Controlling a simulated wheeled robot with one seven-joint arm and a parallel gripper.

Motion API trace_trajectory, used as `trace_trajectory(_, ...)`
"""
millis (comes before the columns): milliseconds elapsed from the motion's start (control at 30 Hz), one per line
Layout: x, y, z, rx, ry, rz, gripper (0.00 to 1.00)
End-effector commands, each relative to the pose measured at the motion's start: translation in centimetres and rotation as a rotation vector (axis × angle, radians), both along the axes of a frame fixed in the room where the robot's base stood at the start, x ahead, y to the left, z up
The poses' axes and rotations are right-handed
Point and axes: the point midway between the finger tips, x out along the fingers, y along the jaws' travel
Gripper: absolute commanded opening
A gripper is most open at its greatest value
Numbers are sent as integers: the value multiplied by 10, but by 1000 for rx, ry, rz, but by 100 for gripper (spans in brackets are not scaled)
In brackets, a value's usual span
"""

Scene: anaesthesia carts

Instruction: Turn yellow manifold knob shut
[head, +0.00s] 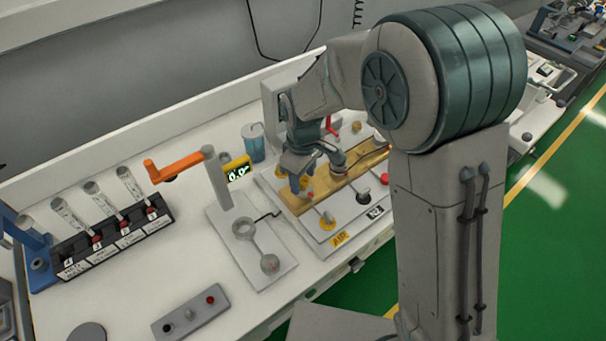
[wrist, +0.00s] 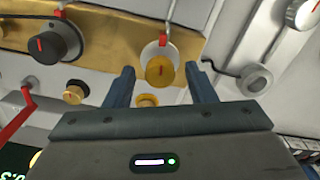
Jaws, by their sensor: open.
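My gripper (wrist: 160,73) is open, with one finger to each side of the yellow knob. There is a gap on both sides, and I cannot tell whether the tips reach its depth. In the head view my gripper (head: 299,180) points down over the left end of the brass block (head: 343,184). The yellow knob cannot be clearly made out there, as the gripper covers that area.
A black knob (wrist: 55,43), a grey knob (wrist: 256,81) and a small yellow knob (wrist: 147,100) sit near my fingers. A red lever (wrist: 20,108) is at the left. An orange-handled crank (head: 175,167) stands on the cart, left of the panel. A vial rack (head: 110,240) is farther left.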

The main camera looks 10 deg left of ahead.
Motion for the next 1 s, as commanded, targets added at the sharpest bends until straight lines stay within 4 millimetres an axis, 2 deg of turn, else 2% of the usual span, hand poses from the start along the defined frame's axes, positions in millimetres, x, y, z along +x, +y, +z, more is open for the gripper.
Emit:
trace_trajectory(33, 0, 0, 0, 0, 0, 0, 45)
trace_trajectory(167, 0, 0, 0, 0, 0, 0, 9)
trace_trajectory(200, 0, 0, 0, 0, 0, 0, 6)
trace_trajectory(367, 0, 0, 0, 1, 0, -17, 6)
trace_trajectory(667, 1, 0, 0, 1, -3, -164, 6)
trace_trajectory(967, 1, 0, 1, 1, -3, -176, 6)
trace_trajectory(1000, 1, 0, 1, 1, -3, -176, 34)
